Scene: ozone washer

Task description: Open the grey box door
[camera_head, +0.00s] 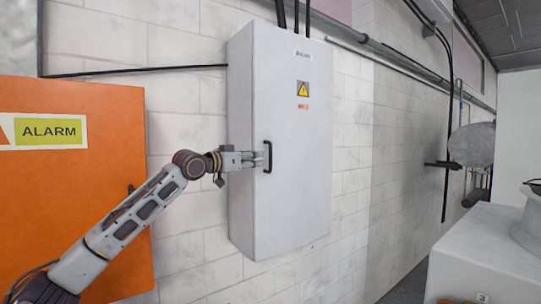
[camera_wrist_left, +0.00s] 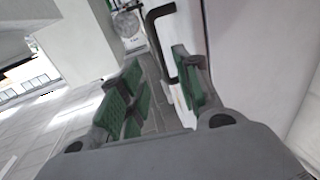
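The grey box (camera_head: 280,90) is a tall cabinet on the white brick wall, and its door looks shut. A black bar handle (camera_head: 269,168) is upright on the left side of the door. My left gripper (camera_head: 256,158) is at the handle, reaching in from the left. In the left wrist view its green-padded fingers (camera_wrist_left: 160,92) are apart, and the black handle (camera_wrist_left: 158,40) runs into the gap between them, closer to the right finger. I cannot tell whether a finger touches it. My right gripper is in neither view.
An orange cabinet (camera_head: 60,200) with an ALARM label stands at the left behind my left arm. Black cables (camera_head: 296,15) enter the grey box's top. A pale machine (camera_head: 490,255) stands at the lower right. The wall right of the box is mostly bare.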

